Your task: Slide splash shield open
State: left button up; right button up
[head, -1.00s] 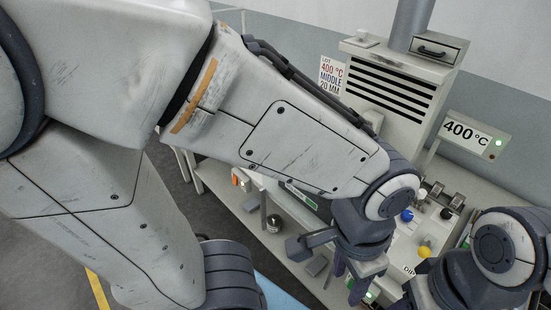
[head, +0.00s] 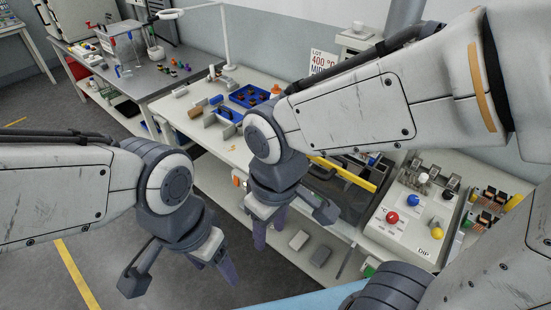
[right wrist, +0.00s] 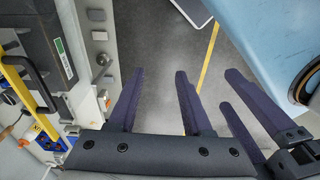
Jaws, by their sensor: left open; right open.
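A yellow bar (head: 345,174) runs along the top of a dark, glassy panel (head: 352,200) on the bench front; I take this to be the splash shield and its handle. My right arm hides its left part. My left gripper (head: 214,268) is open and empty over the floor, further left. Whether the shield is open or shut is hard to tell.
A control box (head: 400,222) with red, blue and yellow knobs stands right of the panel. A blue tray (head: 250,97) lies further back on the bench. Grey blocks (head: 299,240) lie on the lower shelf. The floor at lower left is free.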

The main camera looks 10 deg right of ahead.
jog(key=w+d+r+h+p, duration=0.15)
jog(key=w+d+r, duration=0.25)
jog(key=w, duration=0.6)
jog(key=p, duration=0.2)
send_near(307, 167)
jog(key=shift+t+h, duration=0.35)
jog(key=shift+t, duration=0.05)
jog(key=f, duration=0.3)
jog(key=f+p, duration=0.1)
jog(key=f, duration=0.3)
jog(key=shift+d, duration=0.25)
jog(key=shift+f+p, duration=0.3)
jog(key=shift+f, duration=0.3)
grip_shut()
jog(key=shift+w, duration=0.1)
